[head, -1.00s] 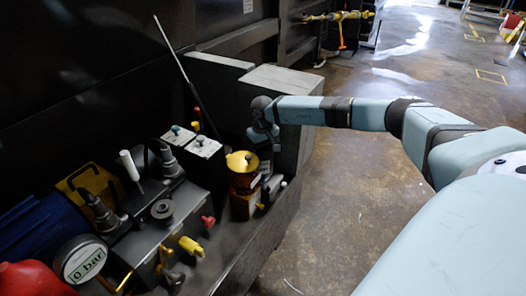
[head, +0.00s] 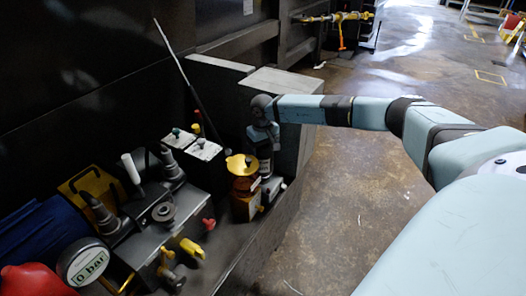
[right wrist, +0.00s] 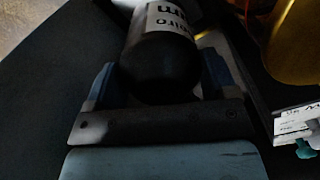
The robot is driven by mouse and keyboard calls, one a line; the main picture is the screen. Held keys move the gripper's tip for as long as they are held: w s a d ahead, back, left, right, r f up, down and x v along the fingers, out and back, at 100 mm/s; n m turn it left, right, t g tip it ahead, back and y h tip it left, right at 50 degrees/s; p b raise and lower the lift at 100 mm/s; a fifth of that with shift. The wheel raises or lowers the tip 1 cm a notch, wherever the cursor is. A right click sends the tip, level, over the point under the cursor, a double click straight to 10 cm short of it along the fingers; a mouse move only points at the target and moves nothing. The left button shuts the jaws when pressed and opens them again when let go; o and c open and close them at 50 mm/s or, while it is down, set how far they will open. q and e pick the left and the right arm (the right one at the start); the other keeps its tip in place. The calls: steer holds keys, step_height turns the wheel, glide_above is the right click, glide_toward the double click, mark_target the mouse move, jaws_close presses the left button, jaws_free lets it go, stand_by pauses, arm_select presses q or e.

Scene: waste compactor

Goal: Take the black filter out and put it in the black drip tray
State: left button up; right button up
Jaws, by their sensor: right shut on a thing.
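The black filter (right wrist: 160,62) is a dark cylinder with a white lettered label, seen in the right wrist view. My right gripper (right wrist: 158,78) has one blue finger on each side of it and is shut on it. In the head view my right gripper (head: 266,160) points down just right of the yellow-topped housing (head: 241,165). The filter is hard to make out there, dark against dark. I cannot pick out the black drip tray for sure. My left gripper is not in view.
Grey boxes with small knobs (head: 203,150) stand left of the housing. A pressure gauge (head: 84,261) and yellow (head: 192,248) and red (head: 209,224) handles lie nearer. A large grey block (head: 285,82) stands behind my gripper. Open floor (head: 345,190) is to the right.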

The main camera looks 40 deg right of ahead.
steer(key=shift+r+p, duration=1.05)
steer(key=shift+r, duration=0.75)
steer(key=shift+s+f, duration=0.1)
